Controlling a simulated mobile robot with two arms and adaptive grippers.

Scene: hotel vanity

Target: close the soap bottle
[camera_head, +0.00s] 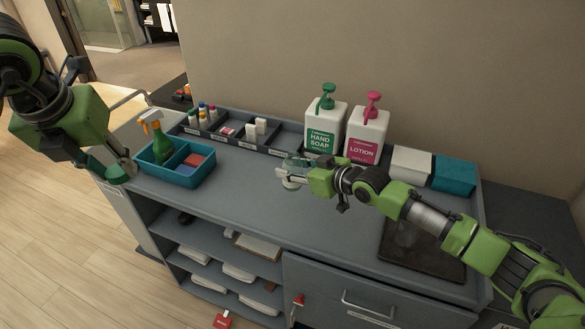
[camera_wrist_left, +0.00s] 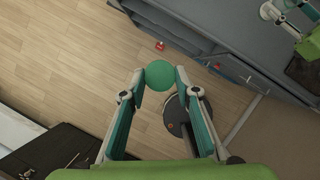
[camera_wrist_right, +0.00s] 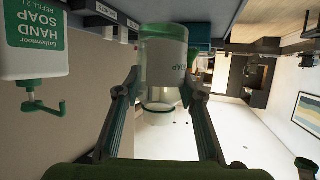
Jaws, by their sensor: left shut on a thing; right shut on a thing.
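My left gripper (camera_head: 122,170) is shut on a round green cap (camera_wrist_left: 159,75), seen between its fingertips in the left wrist view. My right gripper (camera_head: 288,174) is shut on a small clear soap bottle (camera_wrist_right: 163,60) above the middle of the counter. The right wrist view, upside down, shows green liquid in the bottle, part of a SOAP label and an uncapped, round mouth. The bottle and cap are far apart.
A hand soap pump (camera_head: 324,128) and a lotion pump (camera_head: 366,135) stand at the back. The teal caddy (camera_head: 188,181) holds a spray bottle (camera_head: 158,138). A divided tray (camera_head: 245,143) lines the wall. A dark mat (camera_head: 440,262) lies right. The front middle counter is clear.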

